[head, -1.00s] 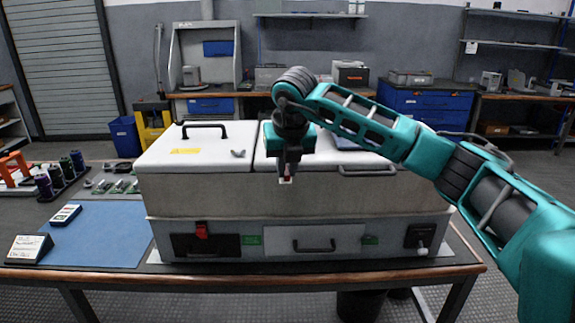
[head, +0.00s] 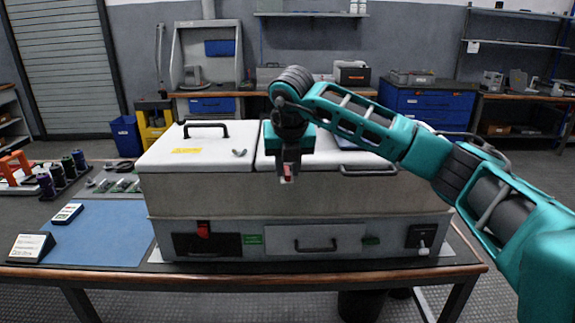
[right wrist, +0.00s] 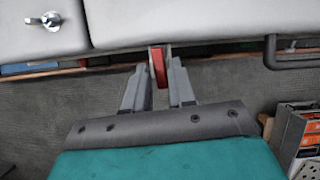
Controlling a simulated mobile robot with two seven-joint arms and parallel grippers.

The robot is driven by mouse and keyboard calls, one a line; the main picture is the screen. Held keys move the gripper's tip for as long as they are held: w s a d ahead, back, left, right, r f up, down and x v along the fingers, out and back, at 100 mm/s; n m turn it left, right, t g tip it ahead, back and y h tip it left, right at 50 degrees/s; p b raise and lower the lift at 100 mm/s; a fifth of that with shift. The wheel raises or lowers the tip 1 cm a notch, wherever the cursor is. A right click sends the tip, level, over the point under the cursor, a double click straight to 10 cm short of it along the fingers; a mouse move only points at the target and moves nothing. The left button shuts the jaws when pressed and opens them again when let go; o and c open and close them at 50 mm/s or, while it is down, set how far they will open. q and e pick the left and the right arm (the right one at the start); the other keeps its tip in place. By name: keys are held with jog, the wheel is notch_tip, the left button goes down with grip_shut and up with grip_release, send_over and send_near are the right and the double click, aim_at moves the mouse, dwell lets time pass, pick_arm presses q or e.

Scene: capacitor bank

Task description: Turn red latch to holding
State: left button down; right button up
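The red latch (right wrist: 159,68) hangs at the front edge of the lids, close to the seam between them, in the right wrist view. A small part of the red latch also shows in the head view (head: 287,171) at my fingertips. My right gripper (right wrist: 159,84) points at the latch, with one finger on each side of it. The fingers look apart, with narrow gaps beside the latch; contact is hard to tell. In the head view my right gripper (head: 288,176) hangs in front of the cabinet (head: 215,193). The left gripper is not in view.
The cabinet front carries a red switch (head: 203,230), a drawer handle (head: 315,246) and a lever at right (head: 422,248). Lid handles (head: 205,129) stand up on top, near a wing-shaped knob (head: 239,152). A blue mat (head: 105,235) lies at left.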

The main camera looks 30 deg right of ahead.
jog(key=v, duration=1.3)
jog(key=shift+a+f, duration=0.1)
